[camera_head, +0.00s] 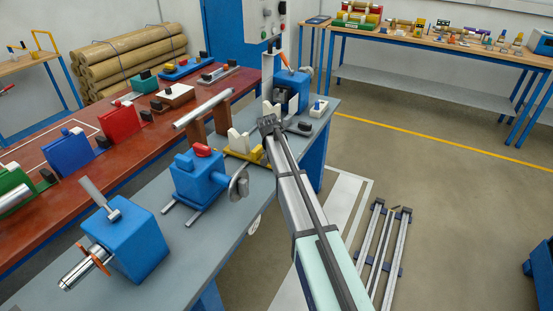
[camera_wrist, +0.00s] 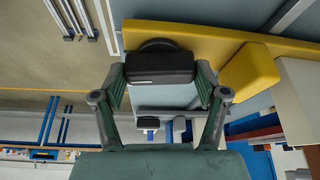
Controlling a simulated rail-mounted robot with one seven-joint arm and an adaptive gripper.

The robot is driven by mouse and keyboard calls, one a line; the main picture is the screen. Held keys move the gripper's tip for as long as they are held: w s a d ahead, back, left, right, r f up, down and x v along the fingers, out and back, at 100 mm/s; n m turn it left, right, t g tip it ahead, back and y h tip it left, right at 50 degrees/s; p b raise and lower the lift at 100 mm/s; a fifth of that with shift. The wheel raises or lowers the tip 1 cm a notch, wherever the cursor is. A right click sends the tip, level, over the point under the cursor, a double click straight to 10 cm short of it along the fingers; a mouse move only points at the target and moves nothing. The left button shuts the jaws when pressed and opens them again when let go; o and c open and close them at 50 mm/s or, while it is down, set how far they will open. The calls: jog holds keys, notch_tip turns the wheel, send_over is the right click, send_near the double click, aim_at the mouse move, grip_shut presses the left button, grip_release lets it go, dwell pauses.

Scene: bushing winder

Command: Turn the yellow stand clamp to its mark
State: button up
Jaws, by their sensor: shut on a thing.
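The yellow stand (camera_head: 236,154) sits on the grey bench with a white V-shaped block (camera_head: 239,140) on top. My gripper (camera_head: 268,126) reaches the right end of this stand and covers its clamp in the head view. In the wrist view, the yellow stand (camera_wrist: 190,37) runs across the top. A black clamp handle (camera_wrist: 160,61) with a rounded dark edge behind it lies between my two fingers (camera_wrist: 160,78). The fingers are shut on the handle from both sides. I cannot make out a mark for the clamp in either view.
A blue machine head with a disc (camera_head: 199,180) stands left of the stand on the bench (camera_head: 150,212). Another blue unit (camera_head: 292,88) and a white block with a blue knob (camera_head: 318,107) stand behind my gripper. Floor rails (camera_head: 383,250) lie at right.

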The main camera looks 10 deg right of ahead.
jog(key=shift+m+g+h, duration=0.3)
jog(key=shift+m, duration=0.5)
jog(key=o, duration=1.2)
jog(key=shift+c, duration=0.2)
jog(key=v, duration=1.2)
